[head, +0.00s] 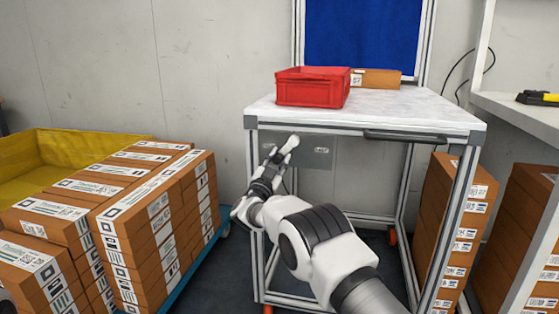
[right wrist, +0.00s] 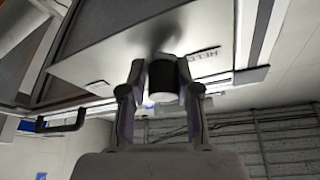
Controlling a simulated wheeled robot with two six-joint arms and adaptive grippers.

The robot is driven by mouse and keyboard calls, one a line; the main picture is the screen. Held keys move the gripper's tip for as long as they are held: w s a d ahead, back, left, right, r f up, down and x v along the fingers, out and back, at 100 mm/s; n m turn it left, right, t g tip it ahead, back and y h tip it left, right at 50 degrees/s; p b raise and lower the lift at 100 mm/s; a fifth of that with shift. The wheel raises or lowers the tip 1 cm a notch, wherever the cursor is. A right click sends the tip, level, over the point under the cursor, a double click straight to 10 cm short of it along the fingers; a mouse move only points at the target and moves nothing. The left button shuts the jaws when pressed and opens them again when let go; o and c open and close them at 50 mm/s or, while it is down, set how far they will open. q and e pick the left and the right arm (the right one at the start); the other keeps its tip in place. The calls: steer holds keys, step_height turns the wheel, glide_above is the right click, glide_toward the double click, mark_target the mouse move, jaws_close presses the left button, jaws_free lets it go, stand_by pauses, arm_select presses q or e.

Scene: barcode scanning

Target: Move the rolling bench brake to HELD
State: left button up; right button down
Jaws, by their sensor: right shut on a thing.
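The rolling bench (head: 370,112) has a white top and a metal frame. A grey brake plate (head: 310,160) hangs under its front edge at the left. My right gripper (head: 275,162) is in front of this plate. In the right wrist view my right gripper (right wrist: 160,88) is shut on the brake knob (right wrist: 162,78), a black cylinder with a white end. The HELD label (right wrist: 203,55) on the plate is right of the knob there. A second small label (right wrist: 97,86) is to the left, too small to read. My left gripper is not in view.
A red crate (head: 312,88) and a brown box (head: 376,78) stand on the bench top. Stacked cartons (head: 150,215) on a blue base are close at the left, beside a yellow bin (head: 85,142). More cartons (head: 440,235) stand at the right. A dark handle (head: 405,137) runs along the bench front.

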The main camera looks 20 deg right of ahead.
steer(key=shift+w+a+r, duration=0.1)
steer(key=shift+a+r, duration=0.1)
steer(key=shift+r, duration=0.2)
steer(key=c, duration=0.9)
jaws_free()
steer(key=shift+w, duration=0.1)
steer(key=shift+a+f, duration=0.1)
steer(key=shift+a, duration=0.05)
steer(key=shift+f, duration=0.2)
steer(key=v, duration=1.2)
steer(key=shift+d, duration=0.2)
